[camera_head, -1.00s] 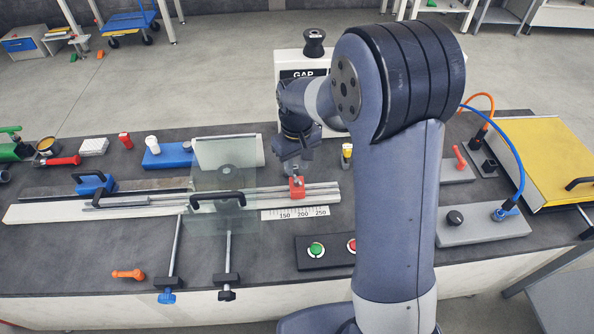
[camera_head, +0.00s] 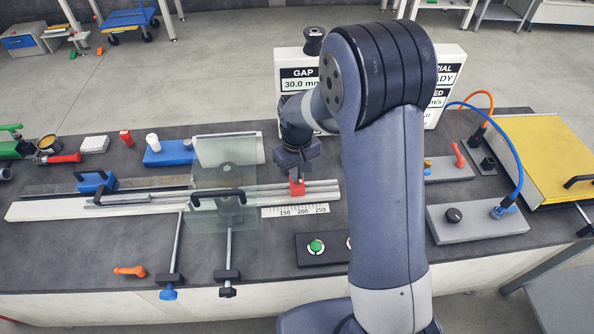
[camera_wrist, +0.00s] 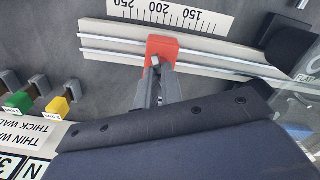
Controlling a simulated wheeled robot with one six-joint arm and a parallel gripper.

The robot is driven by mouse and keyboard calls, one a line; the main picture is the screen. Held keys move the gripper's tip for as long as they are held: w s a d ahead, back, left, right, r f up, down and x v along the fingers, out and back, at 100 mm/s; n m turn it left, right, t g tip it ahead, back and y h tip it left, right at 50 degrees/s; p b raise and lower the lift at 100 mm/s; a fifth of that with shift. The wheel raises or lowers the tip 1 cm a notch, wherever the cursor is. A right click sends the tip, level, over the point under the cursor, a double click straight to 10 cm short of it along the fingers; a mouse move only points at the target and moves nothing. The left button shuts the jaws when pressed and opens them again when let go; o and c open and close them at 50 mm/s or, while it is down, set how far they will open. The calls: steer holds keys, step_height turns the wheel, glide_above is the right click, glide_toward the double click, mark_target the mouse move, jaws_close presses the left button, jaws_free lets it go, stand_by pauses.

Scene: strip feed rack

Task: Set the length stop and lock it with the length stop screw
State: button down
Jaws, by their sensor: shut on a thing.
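The length stop is a red block (camera_head: 297,187) on the twin rails, near their right end and behind the white scale (camera_head: 296,210). In the wrist view the red block (camera_wrist: 163,46) straddles the rails near the scale's 200 mark. My gripper (camera_head: 299,177) is directly above the block, pointing down. In the wrist view its fingers (camera_wrist: 156,72) are closed at the block's edge, around a small pale piece that looks like the length stop screw. The fingers hide most of the screw, so its depth cannot be told.
A clear guard panel (camera_head: 215,170) with a black handle stands left of the block. A button box (camera_head: 325,249) lies in front. The GAP display (camera_head: 303,80) reads 30.0 mm behind. In the wrist view, green (camera_wrist: 18,101) and yellow (camera_wrist: 57,106) pieces stand left of the fingers.

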stand_by(0.3)
steer(key=shift+f+m+b, duration=0.15)
steer(key=shift+m+b, duration=0.4)
steer(key=shift+m, duration=0.25)
steer(key=m+b, duration=0.1)
steer(key=m, duration=0.2)
steer(key=shift+m, duration=0.4)
steer(key=c, duration=1.6)
jaws_free()
steer(key=shift+o, duration=0.2)
step_height(320, 180, up, 11)
steer(key=b, duration=0.1)
